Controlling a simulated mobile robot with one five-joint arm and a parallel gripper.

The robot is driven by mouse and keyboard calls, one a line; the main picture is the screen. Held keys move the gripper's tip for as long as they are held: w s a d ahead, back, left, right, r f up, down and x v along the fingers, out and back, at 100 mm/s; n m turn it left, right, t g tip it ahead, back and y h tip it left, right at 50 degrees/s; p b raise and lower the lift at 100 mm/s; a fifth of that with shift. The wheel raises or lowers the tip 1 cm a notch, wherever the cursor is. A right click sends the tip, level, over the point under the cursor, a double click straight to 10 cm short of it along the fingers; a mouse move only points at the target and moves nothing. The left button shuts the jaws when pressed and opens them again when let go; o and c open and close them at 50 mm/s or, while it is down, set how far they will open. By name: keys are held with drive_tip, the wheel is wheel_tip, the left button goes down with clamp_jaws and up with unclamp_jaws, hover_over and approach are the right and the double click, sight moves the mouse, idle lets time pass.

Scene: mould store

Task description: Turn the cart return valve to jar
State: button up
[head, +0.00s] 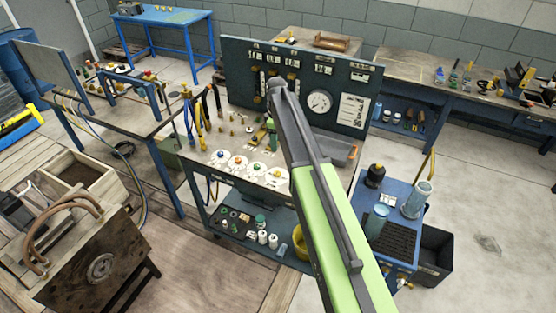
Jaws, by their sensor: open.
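A small blue cart (396,186) stands to the right, carrying a clear jar-like cylinder (417,200) and a blue container (377,220). My arm crosses the view from the lower right to the bench; my gripper cannot be made out.
An upright panel (232,62) with a gauge (319,102) backs the bench. A grey tray (336,149) and small fittings lie on the bench. A wooden box mould (95,262) stands at left front. A black bin (434,254) is beside the cart. Floor at right is clear.

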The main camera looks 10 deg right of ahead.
sight(277, 172)
wheel_tip(277, 172, down, 18)
drive_tip(key=b, duration=1.8)
drive_tip(key=shift+r, duration=0.2)
drive_tip(key=shift+c, duration=0.2)
clamp_jaws()
